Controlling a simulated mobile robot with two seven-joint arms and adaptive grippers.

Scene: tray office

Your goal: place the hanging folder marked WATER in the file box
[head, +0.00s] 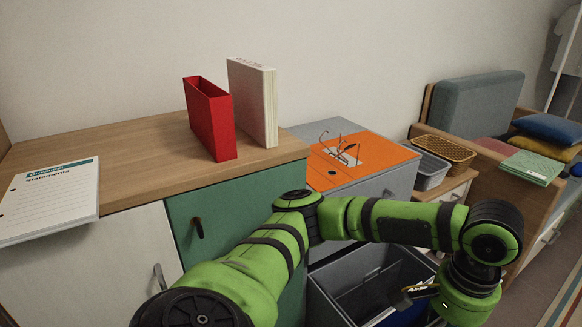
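My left arm reaches across the view from the lower left. Its gripper (418,291) is at the lower right, over the right side of an open grey box (335,292) that looks like the file box. The gripper is small, dark and partly hidden by its wrist, so I cannot tell whether it is open or shut. A small pale yellowish tab (421,288) with unclear lettering shows at the gripper. A blue surface (405,314) shows just below, partly hidden. I cannot read WATER for certain on anything. My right gripper is not in view.
A red magazine file (222,128) and a white book (252,105) stand on the wooden cabinet top (110,150). A statements sheet (50,200) lies at left. Glasses (345,152) lie on the orange-topped surface (385,160). A grey basket (432,172) and wicker tray (445,150) are beyond.

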